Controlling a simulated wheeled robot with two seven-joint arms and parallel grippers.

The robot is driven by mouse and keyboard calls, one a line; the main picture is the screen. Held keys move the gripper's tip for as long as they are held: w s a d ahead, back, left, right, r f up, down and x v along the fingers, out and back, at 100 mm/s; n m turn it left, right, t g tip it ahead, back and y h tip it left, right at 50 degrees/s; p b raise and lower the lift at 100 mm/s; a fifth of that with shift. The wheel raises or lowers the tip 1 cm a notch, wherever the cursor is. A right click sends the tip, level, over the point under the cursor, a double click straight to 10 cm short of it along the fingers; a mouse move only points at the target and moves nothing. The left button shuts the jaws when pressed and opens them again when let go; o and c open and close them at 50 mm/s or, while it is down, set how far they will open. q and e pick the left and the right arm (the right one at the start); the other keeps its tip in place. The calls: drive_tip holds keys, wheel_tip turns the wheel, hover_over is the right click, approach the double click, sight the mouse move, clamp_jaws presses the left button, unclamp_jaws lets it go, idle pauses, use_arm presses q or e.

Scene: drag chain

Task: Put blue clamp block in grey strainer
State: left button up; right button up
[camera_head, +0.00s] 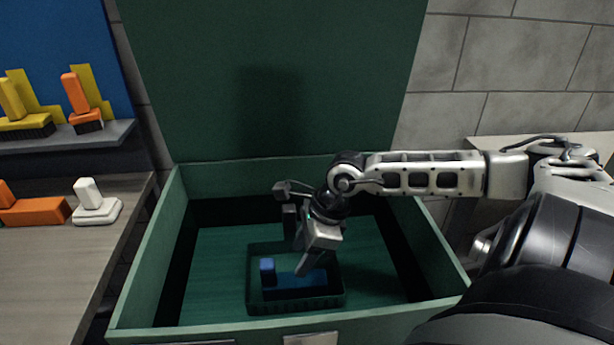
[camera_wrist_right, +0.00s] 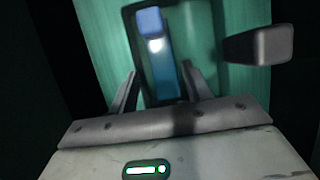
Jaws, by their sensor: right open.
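The blue clamp block (camera_head: 293,282) lies in a dark green, low-walled tray (camera_head: 341,301) on the floor of the green chest. One end of the block stands up at the left. My right gripper (camera_head: 302,256) reaches down into the chest over the block and hides part of it. In the right wrist view the block (camera_wrist_right: 155,60) shows between the two open fingers, with gaps at the sides. I cannot tell whether the fingers touch it. I see no strainer that is clearly grey; I cannot tell whether the tray is one. My left gripper is out of view.
The green chest (camera_head: 140,290) has its lid (camera_head: 270,60) raised at the back, and its walls surround my right gripper. A wooden table (camera_head: 70,270) at the left holds an orange clamp block (camera_head: 35,211) and a white one (camera_head: 95,208). A grey shelf (camera_head: 85,137) holds yellow and orange clamp blocks.

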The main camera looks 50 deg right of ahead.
drive_tip(key=shift+v, duration=1.35)
drive_tip(key=shift+f, duration=0.1)
